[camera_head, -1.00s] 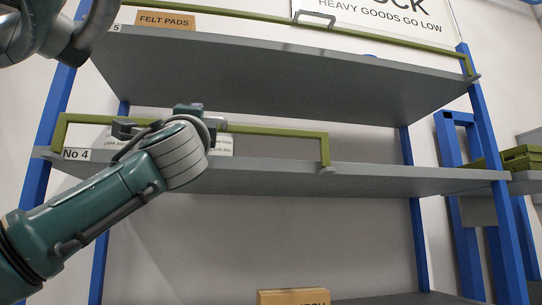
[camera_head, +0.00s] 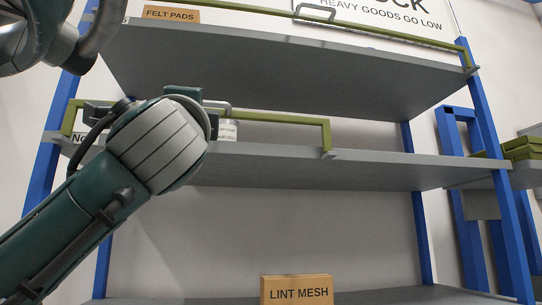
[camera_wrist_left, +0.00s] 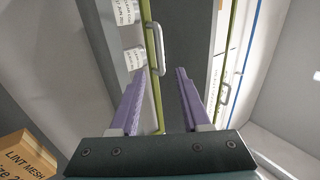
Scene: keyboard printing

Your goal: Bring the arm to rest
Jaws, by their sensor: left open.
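My left arm (camera_head: 95,210) comes in from the lower left in the head view, its wrist bent in front of the middle shelf (camera_head: 400,165). The wrist hides its gripper there. In the left wrist view my left gripper (camera_wrist_left: 161,72) is open, its two purple fingers apart with nothing gripped. An olive rail (camera_wrist_left: 158,105) shows in the gap between the fingers, beyond them. My right gripper is not in view.
An upper shelf (camera_head: 290,65) carries a FELT PADS box (camera_head: 171,14). A LINT MESH box (camera_head: 297,290) sits on the lower shelf, also in the left wrist view (camera_wrist_left: 24,160). Blue posts (camera_head: 415,215) frame the rack. Open space lies between the shelves.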

